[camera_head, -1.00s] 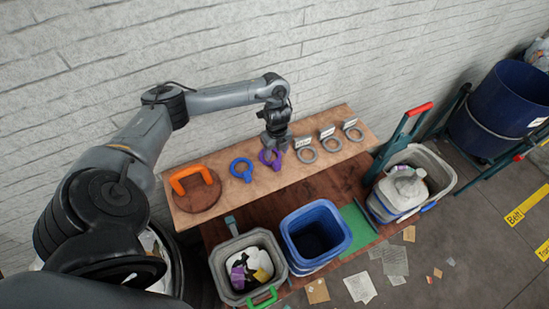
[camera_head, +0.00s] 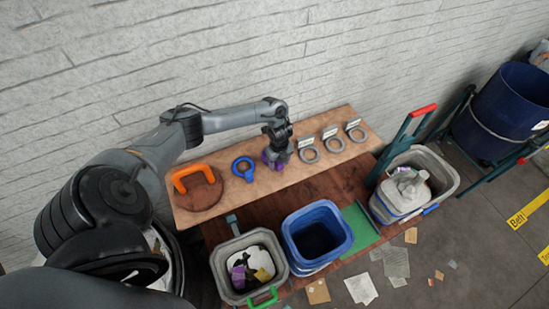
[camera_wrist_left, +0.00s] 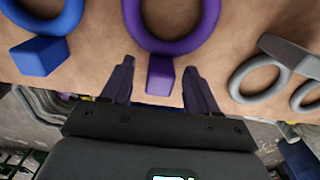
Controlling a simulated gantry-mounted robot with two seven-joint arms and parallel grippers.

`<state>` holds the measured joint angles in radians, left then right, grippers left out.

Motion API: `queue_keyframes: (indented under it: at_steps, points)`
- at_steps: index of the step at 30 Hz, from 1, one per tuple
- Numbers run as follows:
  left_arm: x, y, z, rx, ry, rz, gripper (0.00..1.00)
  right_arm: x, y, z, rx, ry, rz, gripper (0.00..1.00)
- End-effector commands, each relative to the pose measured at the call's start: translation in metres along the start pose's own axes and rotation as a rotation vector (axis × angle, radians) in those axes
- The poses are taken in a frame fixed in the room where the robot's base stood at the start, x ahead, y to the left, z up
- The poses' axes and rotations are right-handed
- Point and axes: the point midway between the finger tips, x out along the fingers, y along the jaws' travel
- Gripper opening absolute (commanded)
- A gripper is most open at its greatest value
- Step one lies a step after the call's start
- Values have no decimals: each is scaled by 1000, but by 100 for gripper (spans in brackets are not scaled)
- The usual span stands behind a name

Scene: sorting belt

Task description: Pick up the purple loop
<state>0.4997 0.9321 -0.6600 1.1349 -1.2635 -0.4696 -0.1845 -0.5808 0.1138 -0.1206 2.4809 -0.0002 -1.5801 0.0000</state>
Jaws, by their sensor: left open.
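The purple loop (camera_wrist_left: 196,38) is a ring with a square tab (camera_wrist_left: 160,75), on the wooden shelf. In the left wrist view it lies ahead of my left gripper (camera_wrist_left: 158,80), and its tab sits between the two open fingers with a gap on each side. In the head view the gripper (camera_head: 275,164) hides most of the loop, and only a little purple (camera_head: 267,157) shows beside the fingers. My right gripper does not show.
A blue ring (camera_head: 244,168) and an orange handle (camera_head: 196,174) on a round brown base lie left. Several grey rings (camera_head: 309,155) with labels lie right. A blue bin (camera_head: 317,229) and a grey bin (camera_head: 248,261) stand below the shelf.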

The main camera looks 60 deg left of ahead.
Motion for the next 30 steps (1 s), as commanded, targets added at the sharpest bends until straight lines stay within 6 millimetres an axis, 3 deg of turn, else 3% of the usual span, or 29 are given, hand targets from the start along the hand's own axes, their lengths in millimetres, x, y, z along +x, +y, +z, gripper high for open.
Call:
queue_keyframes:
  at_steps: [9,20,30]
  points:
    - [4,0,0,2,-1,0,60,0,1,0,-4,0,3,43]
    - [4,0,0,1,0,0,5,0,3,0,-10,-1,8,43]
    - [1,0,0,1,0,-1,5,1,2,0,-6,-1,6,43]
